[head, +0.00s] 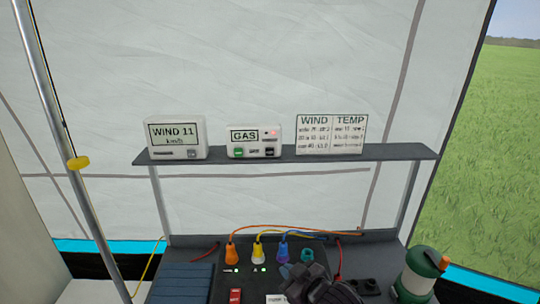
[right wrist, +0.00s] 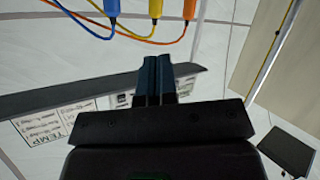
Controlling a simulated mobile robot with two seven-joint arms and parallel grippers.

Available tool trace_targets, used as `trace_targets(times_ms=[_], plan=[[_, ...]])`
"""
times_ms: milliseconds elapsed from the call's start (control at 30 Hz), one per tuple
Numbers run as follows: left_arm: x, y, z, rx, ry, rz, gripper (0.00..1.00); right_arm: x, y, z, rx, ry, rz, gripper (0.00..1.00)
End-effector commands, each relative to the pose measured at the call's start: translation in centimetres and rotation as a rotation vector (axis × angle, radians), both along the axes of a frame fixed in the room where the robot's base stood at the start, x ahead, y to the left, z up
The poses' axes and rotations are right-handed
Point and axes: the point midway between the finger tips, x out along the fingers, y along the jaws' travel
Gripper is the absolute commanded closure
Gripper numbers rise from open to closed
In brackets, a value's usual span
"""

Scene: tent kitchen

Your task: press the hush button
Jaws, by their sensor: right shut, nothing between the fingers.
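The white gas alarm (head: 254,142) stands on the shelf, labelled GAS. It has a green button (head: 238,153), a dark button (head: 269,153) and a small red light at its upper right. The button lettering is too small to read, so I cannot tell which is the hush button. My right gripper (head: 318,270) is low in the head view, below and in front of the shelf, apart from the alarm. In the right wrist view its fingers (right wrist: 154,60) are shut and empty, and partly hide the alarm (right wrist: 121,100). My left gripper is not in view.
The shelf (head: 222,157) also bears a wind display (head: 176,137) and a WIND/TEMP card (head: 331,134). Below are coloured plugs with cables, including an orange one (head: 232,254). A green lantern (head: 420,272) stands right; a pole (head: 62,125) stands left.

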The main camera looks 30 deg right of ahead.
Motion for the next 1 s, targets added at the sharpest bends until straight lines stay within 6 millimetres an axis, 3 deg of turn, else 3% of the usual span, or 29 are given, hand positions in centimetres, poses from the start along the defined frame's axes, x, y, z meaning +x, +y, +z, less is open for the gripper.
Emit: trace_targets(times_ms=[300, 500, 667, 1000], plan=[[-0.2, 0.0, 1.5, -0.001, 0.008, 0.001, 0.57, 8.7, -2.5, 12.5, -0.099, -0.436, 0.133, 1.00], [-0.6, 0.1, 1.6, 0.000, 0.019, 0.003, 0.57, 11.2, -3.3, 18.4, -0.138, -0.629, 0.194, 1.00], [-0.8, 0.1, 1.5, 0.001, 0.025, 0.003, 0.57, 11.8, -3.6, 20.2, -0.149, -0.688, 0.213, 1.00], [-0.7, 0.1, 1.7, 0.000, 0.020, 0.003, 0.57, 11.8, -3.6, 20.3, -0.149, -0.692, 0.214, 1.00]])
